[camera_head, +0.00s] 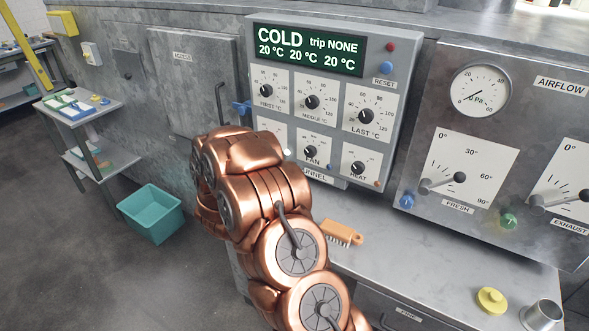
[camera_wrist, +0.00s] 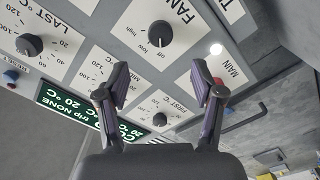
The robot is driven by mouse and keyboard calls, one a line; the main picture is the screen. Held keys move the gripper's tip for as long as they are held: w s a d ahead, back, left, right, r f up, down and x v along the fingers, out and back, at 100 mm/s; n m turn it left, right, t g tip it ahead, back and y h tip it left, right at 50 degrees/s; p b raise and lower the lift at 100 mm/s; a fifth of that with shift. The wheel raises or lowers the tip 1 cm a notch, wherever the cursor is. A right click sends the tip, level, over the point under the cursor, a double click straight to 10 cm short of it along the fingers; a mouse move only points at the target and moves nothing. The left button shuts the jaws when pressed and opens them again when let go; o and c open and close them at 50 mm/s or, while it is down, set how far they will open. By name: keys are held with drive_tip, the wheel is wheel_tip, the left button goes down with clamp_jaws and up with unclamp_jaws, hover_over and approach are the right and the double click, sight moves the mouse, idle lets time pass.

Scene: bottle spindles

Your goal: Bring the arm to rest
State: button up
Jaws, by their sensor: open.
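My gripper (camera_wrist: 158,84) is open in the wrist view, with its two dark fingers spread apart and nothing between them. It faces the grey control panel (camera_head: 405,110), which appears turned around in the wrist view. The fan dial (camera_wrist: 159,33) and the first-temperature dial (camera_wrist: 160,119) show close to and between the fingers. No contact with the panel is visible. In the head view my copper arm is bent up in front of the panel's lower left, and I cannot clearly make out the gripper there.
The panel display (camera_head: 308,50) reads COLD, trip NONE. A brush (camera_head: 342,232), a yellow knobbed piece (camera_head: 491,300) and a metal cup (camera_head: 541,315) are on the ledge. An airflow panel (camera_head: 520,110) stands right. A teal bin (camera_head: 151,213) is on the floor, left, near a small table (camera_head: 105,108).

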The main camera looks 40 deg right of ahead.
drive_tip(key=shift+a, duration=0.15)
idle(0.5)
drive_tip(key=w+a+n+t+y, duration=0.1)
drive_tip(key=w+a+t+y, duration=0.1)
drive_tip(key=w+a+y, duration=0.4)
drive_tip(key=w+a+t+y, duration=0.2)
drive_tip(key=w+a+y, duration=0.1)
drive_tip(key=a, duration=0.5)
drive_tip(key=s+a+r+n+g+y, duration=0.1)
drive_tip(key=s+a+r+y, duration=0.15)
drive_tip(key=a, duration=0.45)
drive_tip(key=s+a+r+n+y, duration=0.1)
drive_tip(key=s+a+y, duration=0.3)
drive_tip(key=a, duration=0.2)
drive_tip(key=s+a+r+n+g+y, duration=0.1)
drive_tip(key=s+a+r+y, duration=0.2)
drive_tip(key=a, duration=0.4)
drive_tip(key=s+d+r+n+g+h, duration=0.1)
drive_tip(key=s+g, duration=0.8)
drive_tip(key=s, duration=2.5)
drive_tip(key=shift+s+d+r, duration=0.25)
drive_tip(key=shift+s+r, duration=0.05)
drive_tip(key=shift+s, duration=0.05)
